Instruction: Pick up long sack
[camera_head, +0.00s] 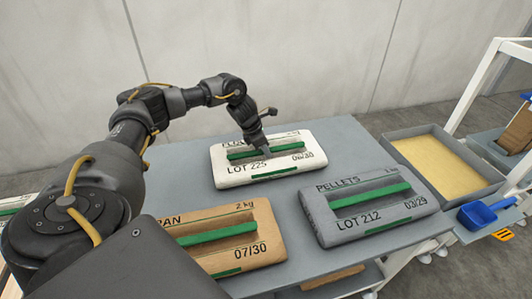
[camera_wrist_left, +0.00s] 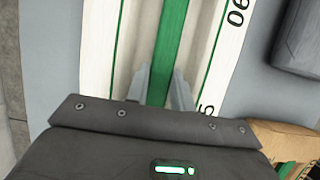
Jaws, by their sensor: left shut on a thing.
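A white sack (camera_head: 232,176) marked LOT 225 lies on the grey table at the back, with a raised green strip (camera_head: 240,155) along its middle. My left gripper (camera_head: 265,149) reaches down onto this strip. In the left wrist view its two fingers (camera_wrist_left: 160,88) sit on either side of the green strip (camera_wrist_left: 172,40), shut on it. The white sack (camera_wrist_left: 102,50) appears to rest on the table. A grey PELLETS sack (camera_head: 375,225) lies to the right, and a brown sack (camera_head: 245,255) lies in front, partly hidden by my arm. My right gripper is not in view.
The grey table (camera_head: 345,145) has bare room around the white sack. A grey tray (camera_head: 398,142) with yellowish contents stands to the right. A blue scoop (camera_head: 487,213) and a white frame (camera_head: 472,90) are at the far right. A concrete wall is behind.

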